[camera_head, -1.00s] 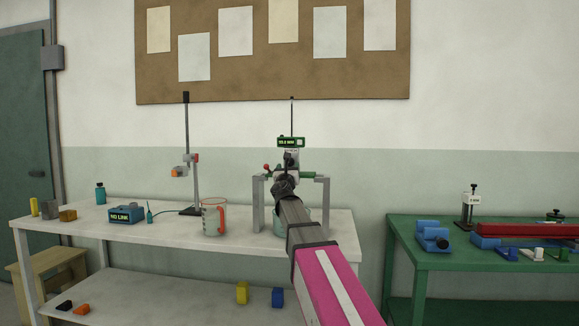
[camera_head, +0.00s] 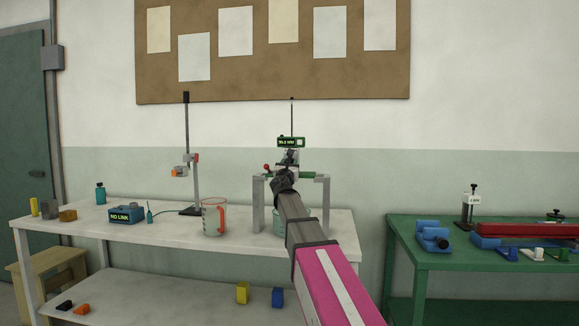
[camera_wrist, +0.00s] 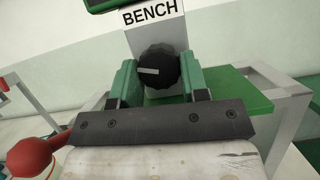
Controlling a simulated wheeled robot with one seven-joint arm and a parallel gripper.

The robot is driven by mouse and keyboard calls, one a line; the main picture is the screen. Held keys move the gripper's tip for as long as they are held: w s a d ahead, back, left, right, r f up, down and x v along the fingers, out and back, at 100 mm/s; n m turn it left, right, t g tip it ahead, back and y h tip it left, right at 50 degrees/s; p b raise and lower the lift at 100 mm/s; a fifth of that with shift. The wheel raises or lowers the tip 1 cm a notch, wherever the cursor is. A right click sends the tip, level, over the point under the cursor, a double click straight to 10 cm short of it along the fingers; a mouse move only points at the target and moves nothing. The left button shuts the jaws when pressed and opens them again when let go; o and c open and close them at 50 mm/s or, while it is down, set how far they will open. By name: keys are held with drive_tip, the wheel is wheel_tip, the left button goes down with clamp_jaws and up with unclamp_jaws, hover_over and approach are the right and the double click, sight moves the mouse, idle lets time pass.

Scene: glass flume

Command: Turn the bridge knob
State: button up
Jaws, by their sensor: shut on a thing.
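The bridge knob (camera_wrist: 159,72) is a round black ribbed knob with a pale pointer line. In the wrist view it sits under a white plate lettered BENCH (camera_wrist: 152,16), its pointer lying nearly level towards the left. My gripper (camera_wrist: 158,64) has one green finger on each side of the knob and is shut on it. In the head view my gripper (camera_head: 288,166) is at the bridge (camera_head: 325,200) on the white bench, and my arm hides the knob. A small green-lit display (camera_head: 290,142) stands above; its digits are too small to read surely.
A red ball-ended lever (camera_wrist: 30,155) is close to the left of my gripper. A jug with a red handle (camera_head: 213,218), a clamp stand (camera_head: 194,190) and a blue NO LINK box (camera_head: 126,214) stand left on the white bench (camera_head: 170,235). A green table (camera_head: 430,262) is at right.

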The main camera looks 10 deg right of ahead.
drive_tip(key=m+h, duration=0.1)
drive_tip(key=m, duration=0.1)
drive_tip(key=m+g+h, duration=0.1)
drive_tip(key=m, duration=0.1)
drive_tip(key=shift+a+m+h, duration=0.1)
drive_tip(key=shift+m+h, duration=0.2)
drive_tip(key=shift+m, duration=0.1)
drive_tip(key=o, duration=0.9)
drive_tip(key=shift+o, duration=0.2)
drive_tip(key=v, duration=1)
drive_tip(key=shift+s+a, duration=0.2)
drive_tip(key=shift+s, duration=0.15)
